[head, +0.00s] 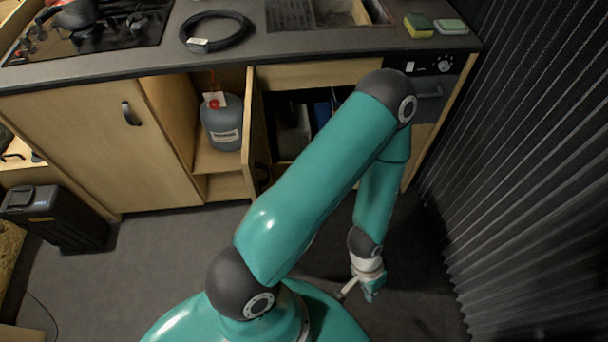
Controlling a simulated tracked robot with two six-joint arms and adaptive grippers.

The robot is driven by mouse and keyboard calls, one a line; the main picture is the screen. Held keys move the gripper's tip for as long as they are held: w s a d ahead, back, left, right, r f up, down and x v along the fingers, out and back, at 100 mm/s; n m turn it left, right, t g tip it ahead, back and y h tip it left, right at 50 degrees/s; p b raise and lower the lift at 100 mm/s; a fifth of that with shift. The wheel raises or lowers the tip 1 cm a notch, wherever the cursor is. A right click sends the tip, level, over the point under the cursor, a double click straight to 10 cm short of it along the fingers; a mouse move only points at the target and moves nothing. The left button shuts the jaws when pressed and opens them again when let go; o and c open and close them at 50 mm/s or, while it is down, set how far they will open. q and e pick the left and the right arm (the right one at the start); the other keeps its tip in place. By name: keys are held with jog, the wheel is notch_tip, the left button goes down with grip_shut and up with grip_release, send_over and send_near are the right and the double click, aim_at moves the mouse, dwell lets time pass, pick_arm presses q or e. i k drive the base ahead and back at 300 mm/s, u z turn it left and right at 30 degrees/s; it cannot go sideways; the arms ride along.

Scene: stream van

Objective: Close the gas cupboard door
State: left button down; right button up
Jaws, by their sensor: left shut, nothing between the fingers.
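The gas cupboard (225,184) is open under the worktop, with a grey gas bottle (222,122) on its shelf; a white tag and a red part show at the bottle's top. Its light wood door (255,135) stands swung out, seen nearly edge-on, at the right side of the opening. My arm hides part of the area right of the door. My left gripper (357,288) is shut and empty, low over the floor, right of the door and apart from it. My right gripper is not in view.
A closed cupboard door (85,140) is at left, with a black bin (58,215) before it. An open compartment with a grey container (292,130) is right of the gas door. A pleated dark curtain (530,160) bounds the right. Floor (165,255) at left centre is clear.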

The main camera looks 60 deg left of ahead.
aim_at(256, 165)
jog(key=z, duration=0.1)
jog(key=i, duration=0.75)
jog(key=u, duration=2.95)
